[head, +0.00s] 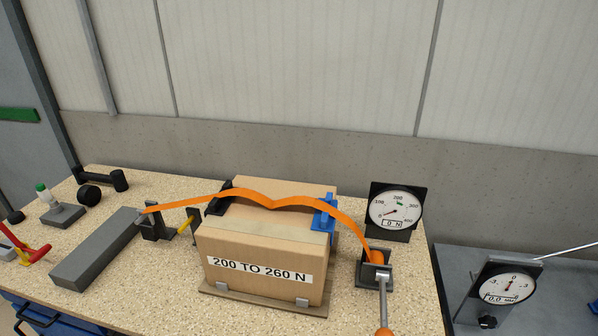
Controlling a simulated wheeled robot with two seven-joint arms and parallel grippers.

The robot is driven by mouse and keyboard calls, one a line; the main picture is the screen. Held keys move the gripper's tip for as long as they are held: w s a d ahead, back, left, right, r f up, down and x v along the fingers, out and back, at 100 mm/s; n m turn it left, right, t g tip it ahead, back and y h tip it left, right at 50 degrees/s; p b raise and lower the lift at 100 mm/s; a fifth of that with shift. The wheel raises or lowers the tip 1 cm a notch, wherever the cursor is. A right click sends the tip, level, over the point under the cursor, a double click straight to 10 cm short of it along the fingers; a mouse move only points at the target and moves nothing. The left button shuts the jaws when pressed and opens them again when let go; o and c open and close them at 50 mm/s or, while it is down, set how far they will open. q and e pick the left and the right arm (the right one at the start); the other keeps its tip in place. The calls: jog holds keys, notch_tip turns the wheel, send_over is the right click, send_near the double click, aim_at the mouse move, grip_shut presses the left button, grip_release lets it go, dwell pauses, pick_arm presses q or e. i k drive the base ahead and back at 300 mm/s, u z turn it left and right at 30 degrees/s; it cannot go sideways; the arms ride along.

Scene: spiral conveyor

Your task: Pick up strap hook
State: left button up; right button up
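An orange strap (290,201) runs loosely over a cardboard box (262,250) labelled "200 TO 260 N". Its left end reaches a small grey metal piece (143,215), which looks like the strap hook, at the top right edge of a long grey block (95,250). A dark bracket (155,223) stands just right of that piece; I cannot tell whether they touch. The strap's right end goes into a dark ratchet unit (374,268) with a grey lever (382,295). Neither of my grippers is in view.
A force dial reading 0 N (396,208) stands behind the ratchet. A second gauge (508,285) is at right. Black dumbbell-like parts (104,179) lie back left.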

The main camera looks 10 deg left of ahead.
aim_at(150, 230)
jog(key=u, duration=1.3)
